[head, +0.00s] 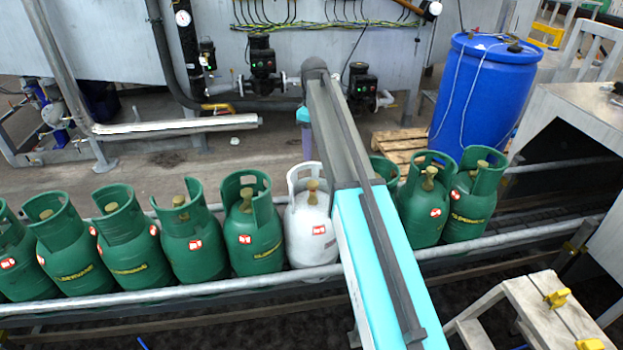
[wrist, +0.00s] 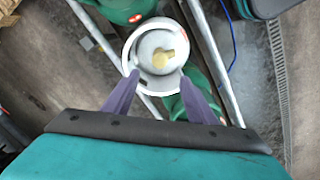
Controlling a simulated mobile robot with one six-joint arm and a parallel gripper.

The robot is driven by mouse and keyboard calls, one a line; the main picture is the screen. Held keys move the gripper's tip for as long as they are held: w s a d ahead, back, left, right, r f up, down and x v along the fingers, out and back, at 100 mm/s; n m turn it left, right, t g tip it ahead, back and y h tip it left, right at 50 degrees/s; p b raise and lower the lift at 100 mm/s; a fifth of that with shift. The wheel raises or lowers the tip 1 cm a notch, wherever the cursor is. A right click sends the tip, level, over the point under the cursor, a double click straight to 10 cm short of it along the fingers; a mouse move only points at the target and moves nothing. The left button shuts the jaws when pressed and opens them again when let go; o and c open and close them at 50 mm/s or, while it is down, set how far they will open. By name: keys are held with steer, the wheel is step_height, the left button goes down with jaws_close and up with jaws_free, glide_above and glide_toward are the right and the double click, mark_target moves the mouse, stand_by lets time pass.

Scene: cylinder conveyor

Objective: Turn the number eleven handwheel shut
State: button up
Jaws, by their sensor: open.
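A white gas cylinder (head: 311,232) stands upright in the row on the conveyor, with a brass-coloured valve handwheel (head: 312,190) inside its collar. In the wrist view the white cylinder's collar (wrist: 128,50) is seen from above with the brass valve (wrist: 160,59) in it. The green cylinders, such as one just left (head: 252,238), have similar brass valves. No number eleven is readable on any.
Metal rails (head: 180,295) run along the row of green cylinders. A blue drum (head: 478,95) stands on a wooden pallet (head: 398,143) at the back right. Pipes and valves (head: 262,60) line the back wall. A wooden step (head: 545,315) is at the front right.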

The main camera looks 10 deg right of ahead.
mark_target(313, 184)
steer(key=shift+f, duration=0.2)
steer(key=shift+f+p, duration=0.95)
steer(key=shift+f, duration=5.8)
steer(key=c, duration=1.1)
steer(key=shift+o, duration=0.2)
